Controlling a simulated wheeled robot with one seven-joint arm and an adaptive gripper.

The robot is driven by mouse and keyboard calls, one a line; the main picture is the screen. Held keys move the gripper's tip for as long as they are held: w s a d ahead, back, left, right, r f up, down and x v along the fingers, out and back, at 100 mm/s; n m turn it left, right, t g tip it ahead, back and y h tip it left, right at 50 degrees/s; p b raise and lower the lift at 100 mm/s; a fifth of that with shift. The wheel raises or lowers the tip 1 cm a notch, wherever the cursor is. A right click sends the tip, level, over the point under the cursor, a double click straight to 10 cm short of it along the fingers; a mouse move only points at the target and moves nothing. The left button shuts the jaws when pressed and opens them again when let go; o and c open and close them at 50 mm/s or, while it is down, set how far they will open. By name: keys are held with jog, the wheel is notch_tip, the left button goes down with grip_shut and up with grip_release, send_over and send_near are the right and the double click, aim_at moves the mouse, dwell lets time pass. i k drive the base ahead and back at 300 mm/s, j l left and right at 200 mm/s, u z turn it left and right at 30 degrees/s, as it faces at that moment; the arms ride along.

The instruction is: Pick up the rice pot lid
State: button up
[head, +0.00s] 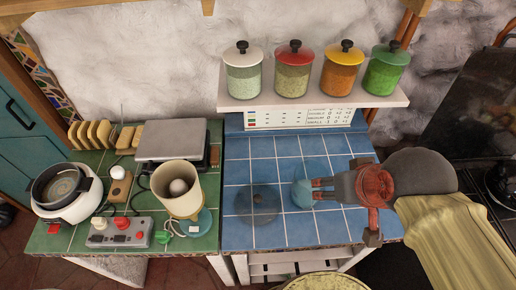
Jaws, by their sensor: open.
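A dark, see-through round lid (258,204) with a small knob at its middle lies flat on the blue tiled counter; it looks like the rice pot lid. My gripper (313,189) reaches in from the right, fingers pointing left, open and empty. Its fingertips are to the right of the lid and apart from it, at or over a small round teal thing (300,196). Their height above the counter is hard to tell. A white pot with a dark inner bowl (67,187), open at the top, stands on the green tiled counter at far left.
Several lidded jars (292,72) stand on a shelf (310,103) behind the blue counter (285,235). A cream container (178,200), a red-knobbed switch box (120,233) and a grey-topped scale (173,138) crowd the green counter.

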aim_at(256, 204)
jog(key=k+l+u, duration=0.15)
jog(key=u, duration=1.85)
jog(key=l+z, duration=0.2)
jog(key=z, duration=0.25)
jog(key=l+z, duration=0.25)
jog(key=z, duration=0.2)
jog(key=k+l, duration=0.05)
